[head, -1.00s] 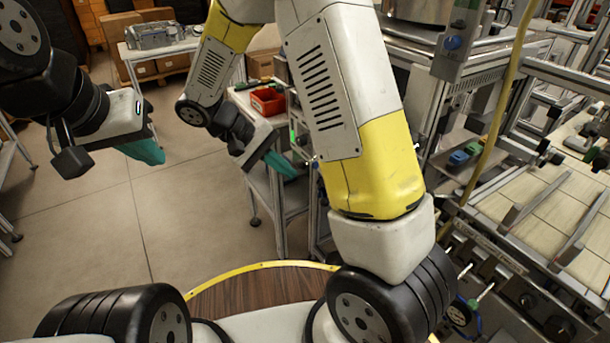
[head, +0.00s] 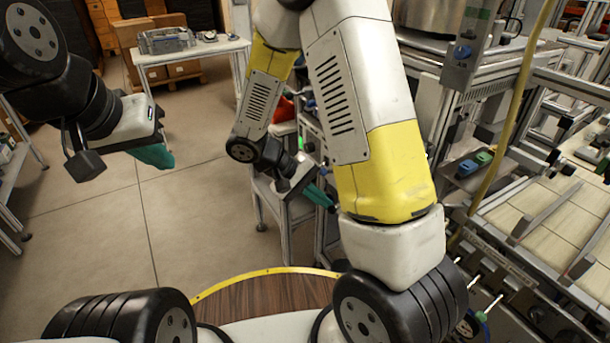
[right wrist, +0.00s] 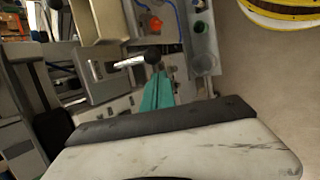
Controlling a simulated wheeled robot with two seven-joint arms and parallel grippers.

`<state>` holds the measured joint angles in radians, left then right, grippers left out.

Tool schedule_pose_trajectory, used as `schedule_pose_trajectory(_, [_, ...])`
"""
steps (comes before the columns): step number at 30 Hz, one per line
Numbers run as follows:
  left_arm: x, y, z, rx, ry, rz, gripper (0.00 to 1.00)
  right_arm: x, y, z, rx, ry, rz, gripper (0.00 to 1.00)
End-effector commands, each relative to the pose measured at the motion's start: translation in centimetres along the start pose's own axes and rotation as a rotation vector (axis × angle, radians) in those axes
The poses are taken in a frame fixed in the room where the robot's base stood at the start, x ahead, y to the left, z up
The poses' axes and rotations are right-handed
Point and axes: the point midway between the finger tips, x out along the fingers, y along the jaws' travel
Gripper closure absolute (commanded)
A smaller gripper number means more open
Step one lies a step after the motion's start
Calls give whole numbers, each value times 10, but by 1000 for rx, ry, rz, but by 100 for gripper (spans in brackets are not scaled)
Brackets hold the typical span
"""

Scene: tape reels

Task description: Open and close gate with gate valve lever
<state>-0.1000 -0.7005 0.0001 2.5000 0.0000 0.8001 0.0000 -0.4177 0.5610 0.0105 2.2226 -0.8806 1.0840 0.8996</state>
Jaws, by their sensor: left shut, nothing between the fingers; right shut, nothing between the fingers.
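A lever with a black ball knob (right wrist: 153,54) and a short bright metal rod sticks out of the machine in the right wrist view. My right gripper (right wrist: 157,93) is shut, its teal fingers just below the knob in that picture; I cannot tell whether they touch it. In the head view the right gripper (head: 319,195) is beside the machine's left side, partly behind my yellow and white arm, and the lever cannot be made out there. My left gripper (head: 152,155) is shut and empty, over open floor at the left. The gate cannot be identified.
The machine frame with a tiled surface (head: 550,215) fills the right side. A grey trolley (head: 272,205) stands close under my right gripper. A table (head: 190,48) stands at the back left. The floor (head: 200,210) between is clear.

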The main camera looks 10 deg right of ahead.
Motion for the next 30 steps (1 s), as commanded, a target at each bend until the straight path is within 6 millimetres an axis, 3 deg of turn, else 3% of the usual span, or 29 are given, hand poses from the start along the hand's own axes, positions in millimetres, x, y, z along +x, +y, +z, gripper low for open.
schedule_pose_trajectory(6, [0, 0, 0, 0, -1, 0, 100, -5, 0, 13, 1, 0, -1, 100])
schedule_pose_trajectory(30, [0, 0, 0, 0, 0, 0, 100, -10, 3, 14, -17, 0, -71, 100])
